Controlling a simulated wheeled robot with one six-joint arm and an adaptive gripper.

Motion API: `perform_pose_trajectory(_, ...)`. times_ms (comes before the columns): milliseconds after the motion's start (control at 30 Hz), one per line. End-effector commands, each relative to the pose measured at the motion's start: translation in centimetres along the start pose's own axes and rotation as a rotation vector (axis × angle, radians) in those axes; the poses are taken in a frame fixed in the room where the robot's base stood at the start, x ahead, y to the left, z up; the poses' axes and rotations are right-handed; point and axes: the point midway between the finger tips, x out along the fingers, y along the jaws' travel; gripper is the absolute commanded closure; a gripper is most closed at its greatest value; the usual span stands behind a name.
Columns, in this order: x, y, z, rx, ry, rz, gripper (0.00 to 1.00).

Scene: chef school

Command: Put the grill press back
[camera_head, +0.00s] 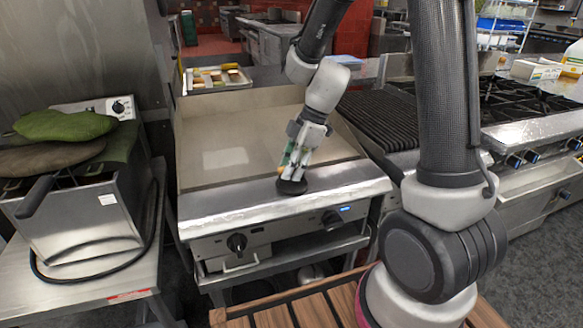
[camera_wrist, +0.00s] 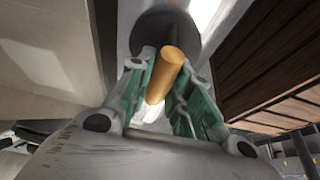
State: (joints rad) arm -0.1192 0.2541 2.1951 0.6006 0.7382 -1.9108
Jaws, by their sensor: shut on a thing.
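The grill press has a round dark plate (camera_head: 292,187) and a light wooden handle. In the head view the plate sits at the front ledge of the flat griddle (camera_head: 245,150), over the steel rim. Whether it touches the ledge or hangs just above it I cannot tell. My gripper (camera_head: 297,165) comes down from above and is shut on the handle. In the wrist view the orange-brown handle (camera_wrist: 166,74) stands between the green finger pads of my gripper (camera_wrist: 166,90), with the dark round plate (camera_wrist: 166,35) beyond it.
A fryer (camera_head: 85,195) with green and brown mitts or pads stands at the left. A ribbed grill (camera_head: 380,118) and a burner range (camera_head: 520,100) are at the right. A tray of food (camera_head: 217,78) lies behind the griddle. The griddle top is clear.

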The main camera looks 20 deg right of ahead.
Motion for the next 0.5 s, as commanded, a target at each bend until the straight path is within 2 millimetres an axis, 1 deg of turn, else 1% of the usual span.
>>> perform_pose_trajectory(67,0.19,0.02,0.07,0.000,0.001,0.000,1.00)
perform_pose_trajectory(100,0.18,-0.01,0.07,0.000,0.000,0.000,0.73)
perform_pose_trajectory(167,0.17,-0.01,0.06,0.000,0.000,0.000,0.62)
perform_pose_trajectory(200,0.17,-0.01,0.06,0.000,0.000,0.000,0.58)
perform_pose_trajectory(500,0.05,0.00,0.02,0.000,0.000,0.000,0.58)
